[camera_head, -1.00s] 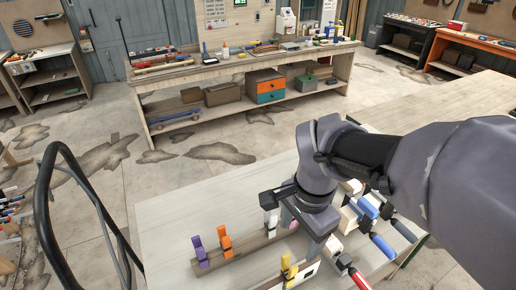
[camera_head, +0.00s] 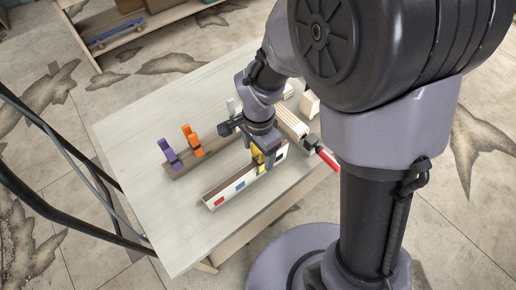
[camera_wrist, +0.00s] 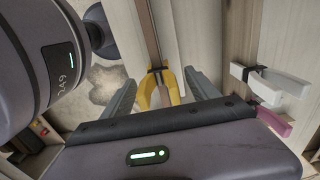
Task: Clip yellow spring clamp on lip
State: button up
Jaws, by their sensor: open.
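The yellow spring clamp (camera_head: 257,158) stands at the curved stringer's upper edge, near its right end and below my gripper (camera_head: 262,146). In the wrist view the yellow clamp (camera_wrist: 158,92) shows its two handles spread between my open fingers (camera_wrist: 160,92), with a visible gap on each side. Its dark middle meets the thin edge of the stringer (camera_wrist: 149,35); how its jaws sit on the lip is hard to see. The stringer (camera_head: 222,196) has a pale face with red, blue and yellow marks.
A brown rail (camera_head: 213,150) behind the stringer holds a purple clamp (camera_head: 170,153) and an orange clamp (camera_head: 192,140). A white clamp (camera_wrist: 268,84) and a pink clamp (camera_wrist: 273,122) show in the wrist view. A red-tipped bar clamp (camera_head: 326,157) lies at right. The left tabletop is clear.

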jog(key=shift+s+r, duration=0.1)
grip_shut()
